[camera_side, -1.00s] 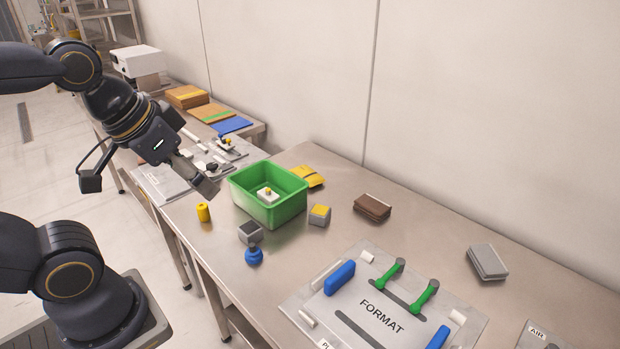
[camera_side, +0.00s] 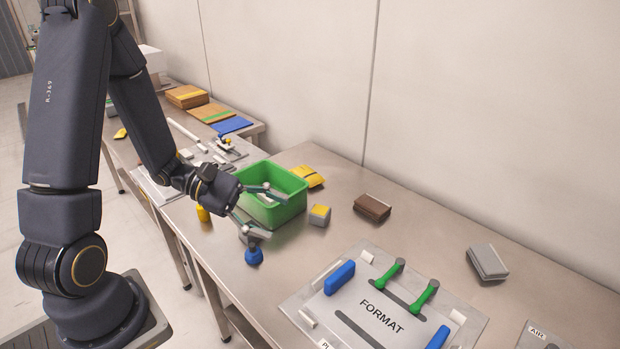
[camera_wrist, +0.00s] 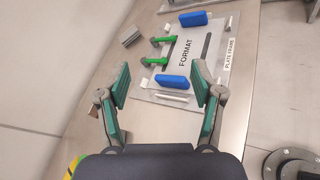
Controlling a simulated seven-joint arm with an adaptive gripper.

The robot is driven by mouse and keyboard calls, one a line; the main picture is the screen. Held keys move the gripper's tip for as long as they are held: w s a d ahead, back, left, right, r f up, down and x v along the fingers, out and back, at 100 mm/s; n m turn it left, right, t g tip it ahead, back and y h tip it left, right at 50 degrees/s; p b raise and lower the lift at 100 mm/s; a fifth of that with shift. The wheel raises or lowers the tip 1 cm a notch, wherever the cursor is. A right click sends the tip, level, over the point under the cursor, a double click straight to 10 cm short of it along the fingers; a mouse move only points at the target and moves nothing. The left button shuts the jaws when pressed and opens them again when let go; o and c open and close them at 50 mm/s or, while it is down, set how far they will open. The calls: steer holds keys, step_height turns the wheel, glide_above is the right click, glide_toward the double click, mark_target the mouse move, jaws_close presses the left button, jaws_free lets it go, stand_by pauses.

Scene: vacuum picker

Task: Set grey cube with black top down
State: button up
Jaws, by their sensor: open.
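The grey cube with black top (camera_side: 243,240) stands on the steel table in the side view, left of the blue knobbed piece (camera_side: 254,256). One finger of my gripper hides most of it, including its top. My gripper (camera_side: 277,217) is open, its fingers spread wide, with one by the green bin and one over the cube in the picture. I cannot tell whether that finger touches the cube. In the wrist view my gripper (camera_wrist: 161,80) shows nothing between its fingers, and the cube is not visible there.
The green bin (camera_side: 291,212) stands behind the fingers. A grey cube with yellow top (camera_side: 319,216) is right of it, a brown block (camera_side: 372,207) farther right. The FORMAT plate (camera_side: 350,315), with green and blue handles, lies in front. Table between block and plate is clear.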

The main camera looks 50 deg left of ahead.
steer(key=a+f+n+t+y, duration=0.2)
steer(key=a+f+n+y, duration=0.2)
steer(key=a+f+n, duration=0.1)
steer(key=a+f+n+t+y, duration=0.2)
steer(key=a+f+n+y, duration=0.2)
steer(key=a+f+n, duration=0.2)
steer(key=a+f+n+t+y, duration=0.2)
steer(key=a+f+n+y, duration=0.2)
steer(key=a+f+n, duration=0.2)
steer(key=shift+a, duration=0.4)
steer(key=shift+a+f+y, duration=0.15)
steer(key=shift+f+y, duration=0.1)
steer(key=shift+y, duration=0.05)
steer(key=x, duration=0.7)
steer(key=c, duration=1)
